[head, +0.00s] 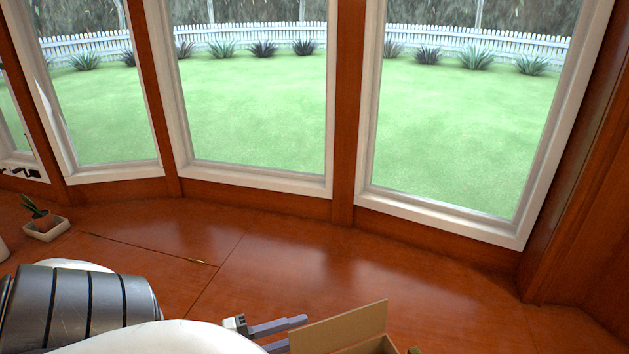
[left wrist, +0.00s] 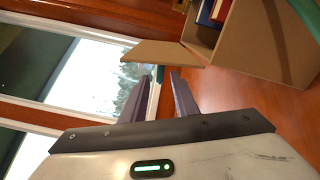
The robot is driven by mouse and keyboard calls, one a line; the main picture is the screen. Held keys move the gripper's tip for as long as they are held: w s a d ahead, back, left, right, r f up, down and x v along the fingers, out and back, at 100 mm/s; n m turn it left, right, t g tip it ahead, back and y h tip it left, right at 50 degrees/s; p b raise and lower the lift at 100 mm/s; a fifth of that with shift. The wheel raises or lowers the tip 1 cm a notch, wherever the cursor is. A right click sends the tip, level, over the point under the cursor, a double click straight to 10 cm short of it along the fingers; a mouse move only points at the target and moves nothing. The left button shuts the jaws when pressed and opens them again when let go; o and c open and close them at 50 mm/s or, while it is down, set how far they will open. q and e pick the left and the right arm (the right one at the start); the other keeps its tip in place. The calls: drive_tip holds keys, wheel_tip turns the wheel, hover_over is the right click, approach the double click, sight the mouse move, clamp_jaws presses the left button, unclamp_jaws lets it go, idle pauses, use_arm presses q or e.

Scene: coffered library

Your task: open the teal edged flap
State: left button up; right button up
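A brown cardboard box shows in the left wrist view (left wrist: 250,52), with an upright or outspread plain flap (left wrist: 160,52). This flap also shows in the head view (head: 340,327), at the bottom edge. A teal strip (left wrist: 303,14) runs along the box's right side in the wrist view; most of that flap is out of frame. My left gripper (left wrist: 160,82) is open, its two fingers apart with nothing clearly held between them. Its tips are close to the plain flap; contact cannot be told. In the head view the left gripper (head: 297,331) is just left of the flap. My right gripper is not in view.
The box holds books (left wrist: 213,12). A glossy wooden surface (head: 300,260) runs below the windows, mostly clear. A small potted plant (head: 45,226) stands at its left. A window wall (head: 343,200) closes off the back.

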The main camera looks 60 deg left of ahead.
use_arm(q)
drive_tip(key=shift+v, duration=1.85)
drive_tip(key=shift+s, duration=0.1)
